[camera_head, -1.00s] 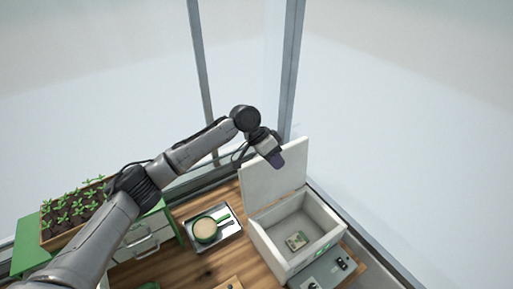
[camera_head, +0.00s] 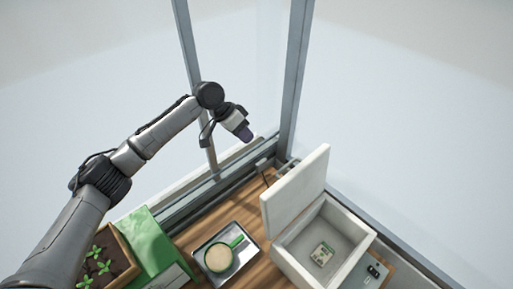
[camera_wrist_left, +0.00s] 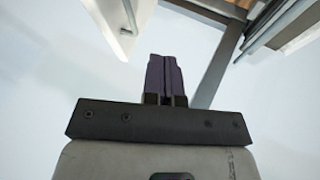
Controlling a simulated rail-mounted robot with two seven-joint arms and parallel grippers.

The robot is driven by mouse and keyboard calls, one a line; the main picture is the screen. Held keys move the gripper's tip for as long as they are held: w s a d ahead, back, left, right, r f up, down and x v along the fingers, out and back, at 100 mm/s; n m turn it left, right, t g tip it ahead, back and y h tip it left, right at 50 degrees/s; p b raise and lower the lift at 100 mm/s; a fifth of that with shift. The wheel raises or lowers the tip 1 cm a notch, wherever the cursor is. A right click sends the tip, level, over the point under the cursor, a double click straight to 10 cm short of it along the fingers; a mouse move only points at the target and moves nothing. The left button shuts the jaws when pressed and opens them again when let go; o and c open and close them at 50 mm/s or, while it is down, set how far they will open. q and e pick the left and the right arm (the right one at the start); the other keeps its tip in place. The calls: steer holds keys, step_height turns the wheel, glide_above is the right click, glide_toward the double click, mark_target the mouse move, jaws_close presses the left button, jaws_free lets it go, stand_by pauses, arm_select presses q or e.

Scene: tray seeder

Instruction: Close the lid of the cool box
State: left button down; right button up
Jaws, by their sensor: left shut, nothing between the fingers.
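The cool box (camera_head: 362,240) is a white open-topped box at the right of the head view. Its white lid (camera_head: 297,187) stands raised along the box's left edge, so the inside shows. A small green-and-white packet (camera_head: 322,254) lies on the box floor. My left gripper (camera_head: 248,136) has purple fingers and is empty, up and left of the lid and apart from it. In the left wrist view its fingers (camera_wrist_left: 165,78) are shut together. A white panel corner at the upper left there looks like the lid. My right gripper is not in view.
A metal tray (camera_head: 247,262) with a green-handled pan (camera_head: 219,257) is left of the box. A seedling planter (camera_head: 127,253) sits at the lower left beside a green-topped cabinet (camera_head: 148,240). Window posts (camera_head: 294,80) rise behind the bench. A grey control panel is right of the box.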

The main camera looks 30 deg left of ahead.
arm_select(q)
steer(key=d+f+p, duration=0.4)
steer(key=d+f, duration=0.4)
steer(key=d, duration=0.1)
steer(key=shift+w+d+f, duration=0.15)
steer(key=shift+w+d, duration=0.05)
stand_by(0.4)
